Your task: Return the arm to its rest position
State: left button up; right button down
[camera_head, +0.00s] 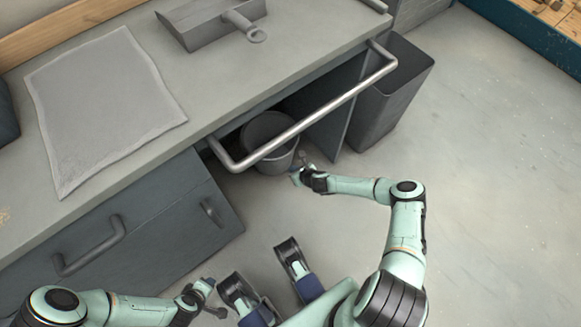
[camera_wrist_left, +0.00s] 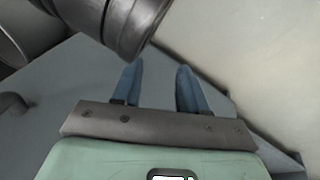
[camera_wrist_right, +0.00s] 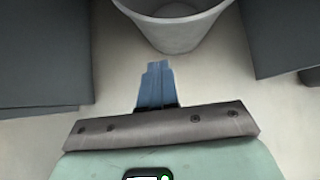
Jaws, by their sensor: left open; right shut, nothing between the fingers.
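My right arm reaches forward over the floor. Its gripper (camera_head: 298,175) is near the front of a grey bucket (camera_head: 279,160) under the bench. In the right wrist view the two blue fingers (camera_wrist_right: 157,72) are pressed together with nothing between them, and the bucket (camera_wrist_right: 180,35) stands just beyond them. My left gripper (camera_head: 222,306) is low at the bottom of the head view, in front of the drawer cabinet. In the left wrist view its blue fingers (camera_wrist_left: 158,84) are apart and the space between them is empty.
A metal rail (camera_head: 315,115) juts out from the front of the bench (camera_head: 215,75) above the bucket. A dark bin (camera_head: 388,100) stands at the bench's right end. A cloth (camera_head: 100,105) and a dustpan (camera_head: 205,22) lie on top. A drawer cabinet (camera_head: 155,245) is at left. Floor at right is clear.

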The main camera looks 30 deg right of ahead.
jog(key=s+a+r+n+g+y+p, duration=0.1)
jog(key=s+a+r+n+g+y, duration=0.3)
jog(key=s+a+n, duration=1.5)
jog(key=s+d+r+n+g+h, duration=0.2)
jog(key=s+d+r+n, duration=0.3)
jog(key=n, duration=0.6)
pick_arm(q)
jog(key=s+d+r+g+p, duration=0.1)
jog(key=s+r+p, duration=0.2)
jog(key=r+p, duration=0.3)
jog(key=s+d+r+g+h+p, duration=0.1)
jog(key=s+d+r+p, duration=0.1)
jog(key=r+p, duration=0.5)
jog(key=s+d+r+m+g+p, duration=0.1)
jog(key=s+d+r+p, duration=0.1)
jog(key=s+r+p, duration=0.2)
notch_tip(320, 180, up, 5)
jog(key=shift+s+d+f+g+h+p, duration=0.2)
jog(key=shift+g+h+p, duration=0.2)
jog(key=shift+p, duration=0.85)
pick_arm(e)
jog(key=s+a+r+g, duration=0.2)
jog(key=s+r, duration=0.2)
jog(key=r, duration=0.6)
jog(key=s+a+r+n+g, duration=0.1)
jog(key=s+r, duration=0.3)
jog(key=r, duration=0.6)
jog(key=shift+a+r+g+y, duration=0.3)
jog(key=shift+a+g+y, duration=0.1)
jog(key=shift+a+g, duration=0.15)
